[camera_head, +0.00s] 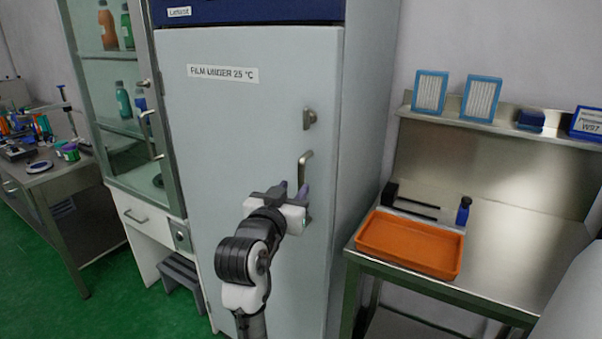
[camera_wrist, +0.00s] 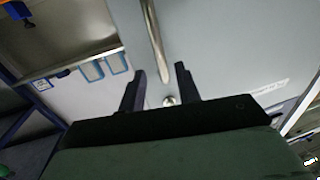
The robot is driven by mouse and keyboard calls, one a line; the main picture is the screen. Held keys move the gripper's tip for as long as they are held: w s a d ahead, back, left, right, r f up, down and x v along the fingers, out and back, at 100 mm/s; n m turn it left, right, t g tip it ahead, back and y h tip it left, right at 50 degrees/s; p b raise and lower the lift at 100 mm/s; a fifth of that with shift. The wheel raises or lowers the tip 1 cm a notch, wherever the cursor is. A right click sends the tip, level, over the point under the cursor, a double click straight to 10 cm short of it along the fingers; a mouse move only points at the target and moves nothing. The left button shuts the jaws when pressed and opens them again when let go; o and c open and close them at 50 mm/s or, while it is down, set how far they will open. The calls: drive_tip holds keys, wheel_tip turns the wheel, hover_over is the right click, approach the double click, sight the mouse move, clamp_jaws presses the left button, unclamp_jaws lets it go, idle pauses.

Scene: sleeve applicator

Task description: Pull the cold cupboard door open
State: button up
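The cold cupboard door (camera_head: 235,130) is a tall pale grey panel labelled "FILM UNDER 25 °C", and it looks shut. Its vertical metal handle (camera_head: 305,165) is near the right edge, below a small metal latch (camera_head: 309,118). My gripper (camera_head: 292,190) is at the handle's lower part, which its fingers partly hide. In the wrist view my gripper (camera_wrist: 160,76) is open, with dark fingers spread apart. There the handle (camera_wrist: 154,38) runs from the top edge down to the gap between the fingertips. Contact with either finger cannot be told.
On the right, a steel bench (camera_head: 510,265) holds an orange tray (camera_head: 410,243) and a small blue bottle (camera_head: 463,211). A glass-fronted cabinet (camera_head: 120,100) stands left of the cupboard, with a grey step stool (camera_head: 183,280) below. Green floor (camera_head: 125,310) shows at lower left.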

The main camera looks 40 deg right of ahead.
sight(300, 179)
drive_tip(key=p+x, duration=0.1)
drive_tip(key=x, duration=0.5)
drive_tip(key=shift+w+d, duration=0.2)
clamp_jaws()
